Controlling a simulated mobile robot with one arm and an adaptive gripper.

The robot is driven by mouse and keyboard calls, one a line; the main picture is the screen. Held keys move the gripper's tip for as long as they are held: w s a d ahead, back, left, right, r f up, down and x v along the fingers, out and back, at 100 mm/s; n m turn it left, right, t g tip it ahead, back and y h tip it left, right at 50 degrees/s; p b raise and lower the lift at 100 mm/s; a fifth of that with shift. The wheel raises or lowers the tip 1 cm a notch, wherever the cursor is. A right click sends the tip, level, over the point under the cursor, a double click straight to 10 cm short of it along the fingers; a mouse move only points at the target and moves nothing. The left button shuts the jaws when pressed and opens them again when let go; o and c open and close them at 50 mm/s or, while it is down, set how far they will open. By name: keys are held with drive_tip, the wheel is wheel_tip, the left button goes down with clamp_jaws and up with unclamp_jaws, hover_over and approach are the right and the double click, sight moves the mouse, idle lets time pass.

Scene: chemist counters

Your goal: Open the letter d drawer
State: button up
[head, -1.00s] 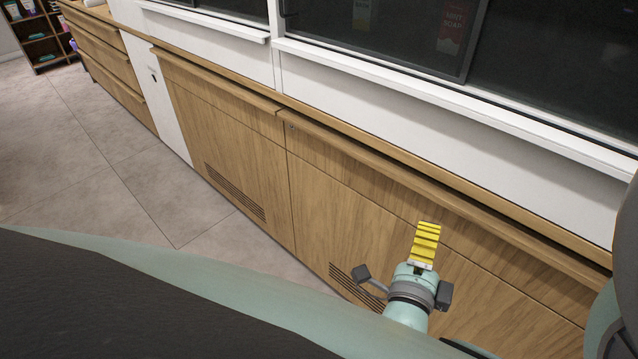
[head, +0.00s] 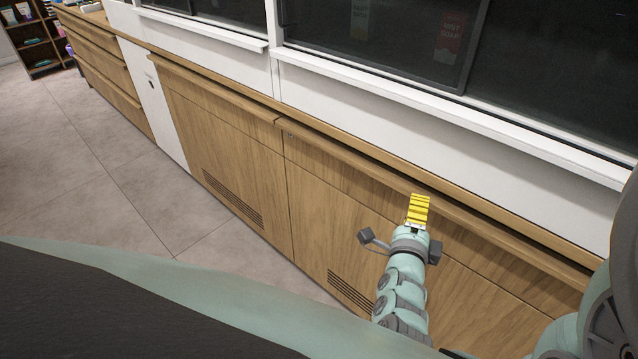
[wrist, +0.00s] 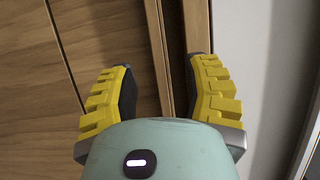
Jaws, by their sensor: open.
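No letter d label is readable in either view. A wooden front (head: 345,185) with a long lip (head: 470,220) along its top runs below the counter edge in the head view. My gripper (head: 419,205) is at this lip, its yellow fingers pointing towards the counter. In the wrist view my gripper (wrist: 165,85) is open, one yellow finger on each side of the wooden lip (wrist: 157,50) and the dark gap beside it. Nothing is held. I cannot tell whether a finger touches the wood. The front looks closed.
Another wooden front (head: 215,120) with a vent is to the left, then a white panel (head: 155,105) and more drawers (head: 100,65). A white ledge (head: 400,95) and dark glass are above the counter. The floor (head: 110,190) at left is clear.

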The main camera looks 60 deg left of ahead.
drive_tip(key=shift+x, duration=2)
drive_tip(key=shift+d, duration=0.1)
clamp_jaws()
